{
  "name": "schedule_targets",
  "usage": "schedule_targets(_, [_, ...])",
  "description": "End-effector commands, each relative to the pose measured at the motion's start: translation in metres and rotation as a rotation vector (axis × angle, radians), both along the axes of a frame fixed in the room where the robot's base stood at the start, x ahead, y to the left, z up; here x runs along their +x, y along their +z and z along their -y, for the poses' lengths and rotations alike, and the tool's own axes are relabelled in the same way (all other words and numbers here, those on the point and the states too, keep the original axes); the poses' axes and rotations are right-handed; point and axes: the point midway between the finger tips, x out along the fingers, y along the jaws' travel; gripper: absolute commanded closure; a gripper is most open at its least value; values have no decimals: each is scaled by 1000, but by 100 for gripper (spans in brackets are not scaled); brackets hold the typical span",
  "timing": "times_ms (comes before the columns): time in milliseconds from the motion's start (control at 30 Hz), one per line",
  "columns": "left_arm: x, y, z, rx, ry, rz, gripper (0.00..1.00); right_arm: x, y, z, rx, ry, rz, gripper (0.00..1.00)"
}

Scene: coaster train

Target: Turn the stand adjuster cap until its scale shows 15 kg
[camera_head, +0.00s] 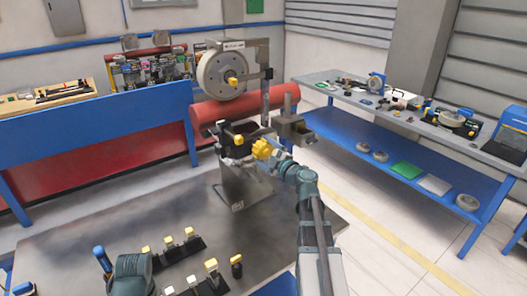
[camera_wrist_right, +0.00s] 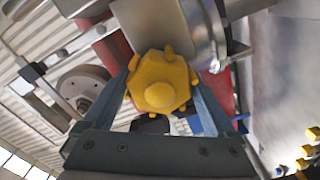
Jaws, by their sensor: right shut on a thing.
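The stand adjuster cap is a yellow lobed knob (camera_head: 262,149) on the front of the metal stand (camera_head: 243,186), at the centre of the head view. In the right wrist view the cap (camera_wrist_right: 160,84) faces the camera, with a round boss in its middle. My right gripper (camera_head: 271,153) reaches it from the front right and is shut on it. In the right wrist view its two fingers lie on opposite sides of the cap. I cannot make out a scale or a reading in either view.
A red cylinder (camera_head: 210,114) and a round wheel (camera_head: 214,76) sit behind and above the cap. Yellow-topped blocks (camera_head: 211,268) stand on the front of the metal table (camera_head: 75,240). A blue-framed bench (camera_head: 345,131) with parts is at the right.

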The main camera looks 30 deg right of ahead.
Motion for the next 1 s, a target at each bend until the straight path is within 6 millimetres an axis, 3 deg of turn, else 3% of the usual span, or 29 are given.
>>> schedule_targets(300, [0,-1,0,0,0,0,0,-1,-1,-1,-125,2,6,64])
schedule_targets(867, [0,-1,0,0,0,0,0,-1,-1,-1,-152,2,8,64])
schedule_targets(900, [0,-1,0,0,0,0,0,-1,-1,-1,-152,2,8,7])
schedule_targets(933, [0,-1,0,0,0,0,0,-1,-1,-1,-152,1,9,2])
schedule_targets(1000, [0,-1,0,0,0,0,0,-1,-1,-1,-151,1,9,0])
